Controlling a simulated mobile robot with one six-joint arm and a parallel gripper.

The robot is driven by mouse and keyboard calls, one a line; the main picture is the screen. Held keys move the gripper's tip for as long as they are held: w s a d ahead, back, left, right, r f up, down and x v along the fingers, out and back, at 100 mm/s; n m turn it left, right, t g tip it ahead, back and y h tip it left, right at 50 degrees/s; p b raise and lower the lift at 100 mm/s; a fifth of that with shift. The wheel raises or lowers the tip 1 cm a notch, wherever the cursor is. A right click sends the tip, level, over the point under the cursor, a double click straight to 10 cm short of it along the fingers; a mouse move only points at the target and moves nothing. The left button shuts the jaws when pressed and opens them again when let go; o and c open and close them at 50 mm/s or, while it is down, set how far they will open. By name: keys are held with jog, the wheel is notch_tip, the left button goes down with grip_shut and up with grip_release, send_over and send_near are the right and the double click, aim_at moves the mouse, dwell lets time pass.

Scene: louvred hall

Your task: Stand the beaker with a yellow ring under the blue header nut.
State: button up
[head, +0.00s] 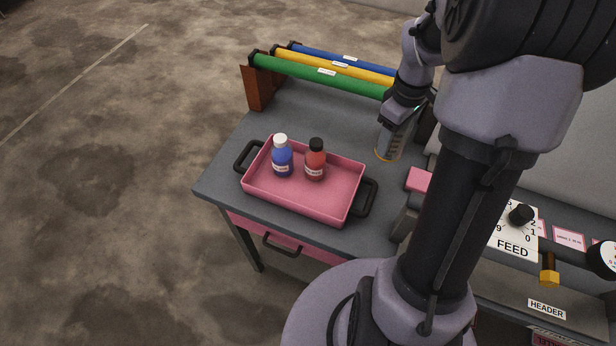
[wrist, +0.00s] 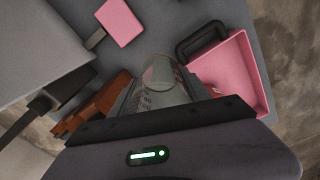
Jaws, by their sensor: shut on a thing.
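A clear beaker (head: 388,147) with an orange-yellow band low on its wall is upright or slightly tilted at the table's right side, beyond the pink tray. My gripper (head: 399,118) is shut on it from above. The wrist view shows the beaker (wrist: 160,74) between my fingers (wrist: 162,95). I cannot tell whether its base touches the table. The HEADER label (head: 547,309) is at the lower right, with a yellow-brass nut (head: 549,277) hanging above it. No blue nut shows; my arm hides part of the header.
The pink tray (head: 270,197) holds a blue bottle (head: 281,158) and a red bottle (head: 315,160). Green, yellow and blue tubes (head: 325,75) lie on a rack at the back. A pink block (head: 419,179) and the FEED panel (head: 512,240) are to the right.

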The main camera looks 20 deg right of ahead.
jog(key=shift+w+d+f+b, duration=0.1)
jog(key=shift+w+f+b, duration=0.1)
jog(key=shift+f, duration=0.4)
jog(key=shift+w+d+f+b, duration=0.1)
jog(key=shift+w+f+b, duration=0.05)
jog(key=shift+f, duration=0.4)
jog(key=shift+s+a+f, duration=0.1)
jog(key=shift+s+f, duration=0.05)
jog(key=shift+f, duration=0.05)
notch_tip(320, 180, down, 10)
jog(key=b, duration=0.4)
jog(key=shift+r, duration=0.3)
jog(key=o, duration=1.4)
